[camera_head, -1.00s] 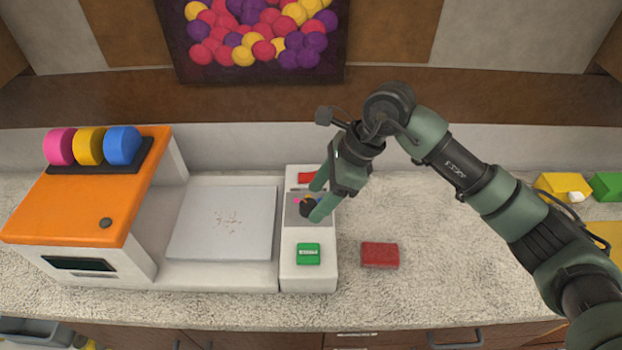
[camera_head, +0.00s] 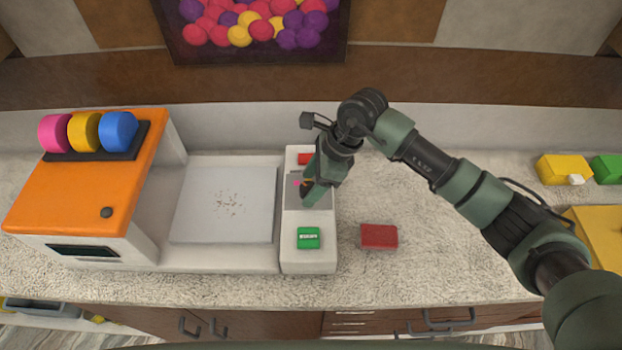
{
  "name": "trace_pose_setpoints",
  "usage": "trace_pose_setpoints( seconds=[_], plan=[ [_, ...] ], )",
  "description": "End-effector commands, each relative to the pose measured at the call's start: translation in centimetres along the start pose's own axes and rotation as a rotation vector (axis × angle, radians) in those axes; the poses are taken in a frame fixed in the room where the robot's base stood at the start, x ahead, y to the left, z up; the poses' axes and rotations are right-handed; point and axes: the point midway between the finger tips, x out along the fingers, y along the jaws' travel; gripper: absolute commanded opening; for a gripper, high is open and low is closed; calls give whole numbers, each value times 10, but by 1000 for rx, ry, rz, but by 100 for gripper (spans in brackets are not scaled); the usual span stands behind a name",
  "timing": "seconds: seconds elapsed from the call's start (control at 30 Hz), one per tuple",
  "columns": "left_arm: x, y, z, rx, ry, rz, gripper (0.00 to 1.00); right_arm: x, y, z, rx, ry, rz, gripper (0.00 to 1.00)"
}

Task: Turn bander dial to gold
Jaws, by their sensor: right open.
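The bander (camera_head: 163,260) is a white machine with an orange housing (camera_head: 70,200) at its left and a control strip (camera_head: 307,262) at its right. The dial sits on a grey panel (camera_head: 292,199) on that strip. My right gripper (camera_head: 308,192) is open and pointing down at the dial, its fingers right over it. They hide nearly all of the dial, so its setting cannot be read; only a bit of pink and yellow marking shows beside them. A green button (camera_head: 308,238) is in front of the panel and a red one (camera_head: 305,159) behind it. My left gripper is out of view.
A red box (camera_head: 379,236) lies on the counter right of the strip. Pink, yellow and blue rolls (camera_head: 118,131) stand on the housing. A yellow box (camera_head: 562,168) and a green box (camera_head: 607,169) are at the far right.

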Motion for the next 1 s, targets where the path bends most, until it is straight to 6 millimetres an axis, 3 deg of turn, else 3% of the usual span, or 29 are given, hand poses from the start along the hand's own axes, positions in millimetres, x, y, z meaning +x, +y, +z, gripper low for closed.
trace_pose_setpoints(
  seconds=[0.23, 0.43, 0.73, 1.0],
  plan=[
    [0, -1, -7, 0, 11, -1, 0, 1, 0, 0, 0, 0, 0, 57],
    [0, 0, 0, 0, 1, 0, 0, 1, 0, 0, 0, 0, 0, 1],
    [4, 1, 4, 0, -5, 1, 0, 2, 0, -1, 28, 0, -13, 0],
    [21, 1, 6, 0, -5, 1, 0, 3, 1, -1, 168, 0, -74, 0]
  ],
)
